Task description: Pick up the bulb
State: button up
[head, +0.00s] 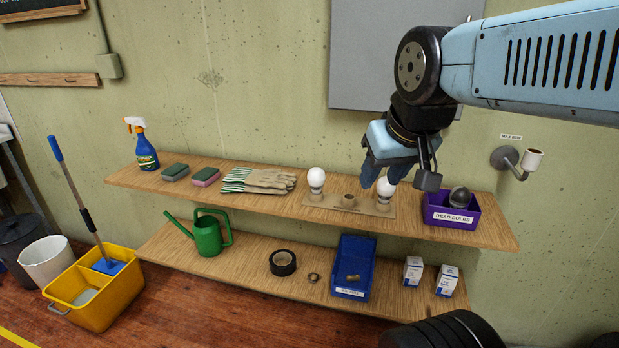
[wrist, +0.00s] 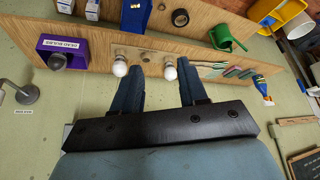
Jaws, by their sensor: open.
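Two white bulbs stand upright on a small socket board (head: 332,203) on the upper shelf: a left bulb (head: 316,178) and a right bulb (head: 385,188), with an empty socket (head: 349,200) between them. In the wrist view, the right bulb (wrist: 120,69) shows by the left finger and the left bulb (wrist: 169,73) shows between the fingers, nearer the right one. A dark bulb (head: 460,197) lies in the purple bin (head: 452,222) marked "DEAD BULBS".
Gloves (head: 260,181), sponges (head: 206,176) and a spray bottle (head: 142,145) occupy the shelf's left. A wall lamp holder (head: 520,163) sticks out at right. The lower shelf (head: 325,286) holds a watering can (head: 208,236), tape (head: 283,262), a blue bin (head: 354,265) and small boxes (head: 447,281).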

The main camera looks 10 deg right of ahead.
aim_at(316, 177)
jog(key=z, duration=0.05)
jog(key=k, duration=0.4)
jog(key=z, duration=0.65)
jog(key=i, duration=0.85)
jog(key=u, duration=0.4)
